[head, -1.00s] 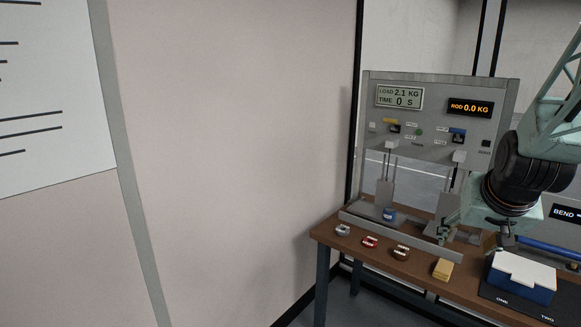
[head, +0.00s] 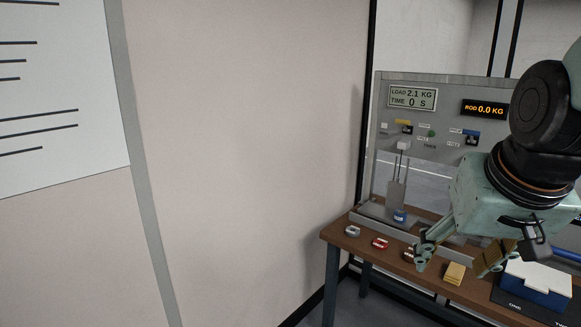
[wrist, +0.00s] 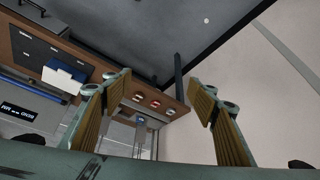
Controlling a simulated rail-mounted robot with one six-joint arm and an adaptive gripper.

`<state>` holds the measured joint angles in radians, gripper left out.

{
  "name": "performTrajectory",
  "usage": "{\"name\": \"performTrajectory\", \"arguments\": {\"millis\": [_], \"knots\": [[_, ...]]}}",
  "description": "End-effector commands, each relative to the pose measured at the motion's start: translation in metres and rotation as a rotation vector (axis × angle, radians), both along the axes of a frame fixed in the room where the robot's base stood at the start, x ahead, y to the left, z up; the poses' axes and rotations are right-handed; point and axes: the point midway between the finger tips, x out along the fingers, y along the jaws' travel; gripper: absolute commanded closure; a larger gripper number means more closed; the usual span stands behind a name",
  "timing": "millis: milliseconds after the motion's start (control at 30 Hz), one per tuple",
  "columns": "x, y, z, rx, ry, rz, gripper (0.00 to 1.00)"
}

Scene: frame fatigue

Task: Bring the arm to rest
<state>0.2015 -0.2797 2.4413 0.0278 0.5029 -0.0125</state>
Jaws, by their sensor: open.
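My gripper (head: 455,262) is open and empty in the head view. It hangs in front of the test rig and shows above the right part of the wooden bench. In the wrist view its two ribbed fingers (wrist: 160,115) stand wide apart, with the bench and floor seen beyond them. My arm comes in from the right edge of the head view and hides part of the rig.
A bare wall (head: 240,150) fills the middle.

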Motion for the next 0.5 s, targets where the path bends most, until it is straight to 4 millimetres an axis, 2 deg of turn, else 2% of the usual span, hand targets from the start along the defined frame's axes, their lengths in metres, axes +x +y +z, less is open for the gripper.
{"name": "performTrajectory", "arguments": {"millis": [200,500], "knots": [[-0.039,0.027,0.01,0.002,0.027,0.051,0.47],[-0.097,0.055,0.019,0.002,0.07,0.116,0.47]]}}
